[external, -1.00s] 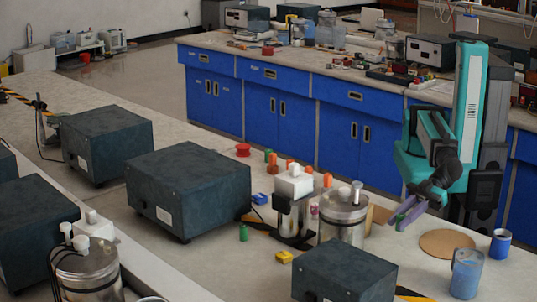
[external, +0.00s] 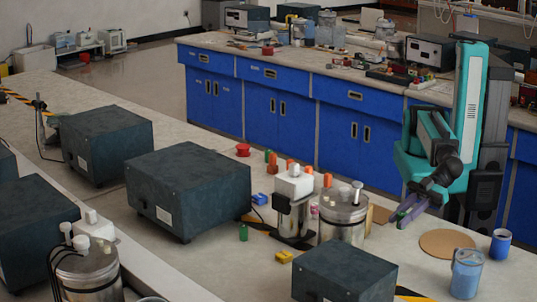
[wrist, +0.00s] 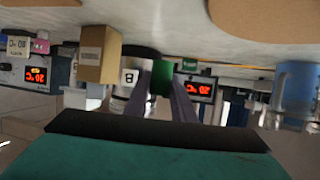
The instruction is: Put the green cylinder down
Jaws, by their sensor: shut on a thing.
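A green cylinder (wrist: 162,79) sits between the two fingertips of my gripper (wrist: 161,86) in the wrist view. My gripper is shut on it. In the external view my gripper (external: 403,218) reaches out low at the right, left of the round brown disc. The held cylinder cannot be made out clearly there. Another green cylinder (external: 243,232) stands on the bench in front of the large dark box. The wrist view appears upside down, with the bench top along its upper edge.
The round brown disc (external: 447,243) lies flat, with blue cups (external: 500,244) and (external: 466,273) beside it. A metal canister (external: 343,218), a cardboard box (wrist: 100,53) and a dark box (external: 345,275) stand left of my gripper. Some bare bench lies around the disc.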

